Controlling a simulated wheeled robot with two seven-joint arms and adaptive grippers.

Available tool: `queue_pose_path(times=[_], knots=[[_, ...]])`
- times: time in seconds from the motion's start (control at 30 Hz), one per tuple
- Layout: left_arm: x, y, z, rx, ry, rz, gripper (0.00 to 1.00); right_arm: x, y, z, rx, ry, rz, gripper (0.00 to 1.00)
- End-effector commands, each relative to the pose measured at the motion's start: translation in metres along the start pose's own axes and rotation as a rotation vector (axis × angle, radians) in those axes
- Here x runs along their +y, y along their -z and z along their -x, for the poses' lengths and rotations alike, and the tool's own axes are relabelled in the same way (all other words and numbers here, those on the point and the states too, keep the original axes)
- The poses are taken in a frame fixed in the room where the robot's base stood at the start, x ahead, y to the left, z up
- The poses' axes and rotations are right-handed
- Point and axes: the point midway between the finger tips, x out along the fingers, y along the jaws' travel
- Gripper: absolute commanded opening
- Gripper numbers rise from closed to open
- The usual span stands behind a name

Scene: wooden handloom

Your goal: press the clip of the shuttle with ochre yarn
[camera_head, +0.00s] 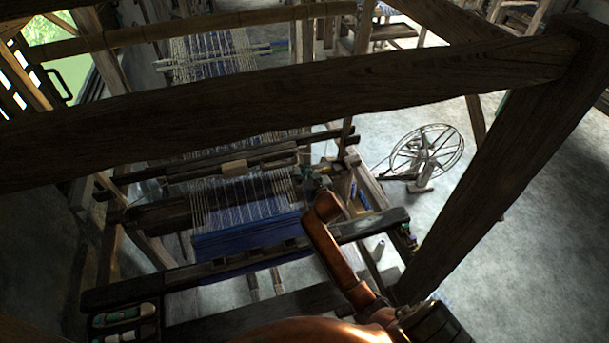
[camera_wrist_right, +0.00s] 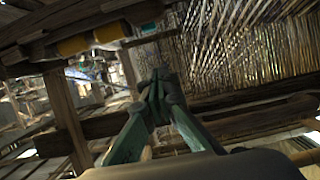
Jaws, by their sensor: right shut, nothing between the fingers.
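My right gripper (camera_wrist_right: 158,82) shows its two green fingers drawn together in the right wrist view, with nothing between them. In the head view, my orange right arm reaches up over the loom's right side, and the gripper (camera_head: 311,181) is small and dark at its end. A dark wooden shuttle with ochre yarn (camera_wrist_right: 74,46) appears to lie at the upper left of the right wrist view, apart from the fingertips. I cannot make out its clip. In the head view the shuttle is too small and dark to tell apart. My left gripper is not in view.
The loom carries blue cloth (camera_head: 245,238) with pale warp threads (camera_head: 235,200). A thick beam (camera_head: 270,92) crosses the head view, and a slanted post (camera_head: 490,165) stands on the right. A spinning wheel (camera_head: 425,152) stands on the open floor. A tray (camera_head: 98,334) holds small items at lower left.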

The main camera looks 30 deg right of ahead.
Motion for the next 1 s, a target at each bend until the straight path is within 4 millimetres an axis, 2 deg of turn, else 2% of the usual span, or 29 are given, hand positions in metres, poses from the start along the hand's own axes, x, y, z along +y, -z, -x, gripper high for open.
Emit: queue_pose_path(times=[0.07, 0.1, 0.3, 0.47, 0.77, 1.0], knots=[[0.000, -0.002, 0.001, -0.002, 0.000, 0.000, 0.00, 0.000, -0.001, -0.014, -0.001, 0.000, 0.001, 0.00], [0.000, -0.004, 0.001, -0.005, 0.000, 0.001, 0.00, 0.000, -0.012, -0.013, -0.005, -0.001, 0.000, 0.00], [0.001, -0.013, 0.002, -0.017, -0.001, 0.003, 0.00, 0.001, -0.033, -0.018, -0.001, -0.001, -0.001, 0.00], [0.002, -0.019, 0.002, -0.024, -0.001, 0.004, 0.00, 0.000, -0.039, -0.019, 0.000, 0.000, 0.000, 0.00], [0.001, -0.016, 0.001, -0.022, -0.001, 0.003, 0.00, 0.000, -0.040, -0.019, 0.000, 0.000, 0.000, 0.00], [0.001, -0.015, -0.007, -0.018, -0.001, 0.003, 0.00, 0.000, -0.061, -0.025, -0.004, -0.001, -0.002, 0.00]])
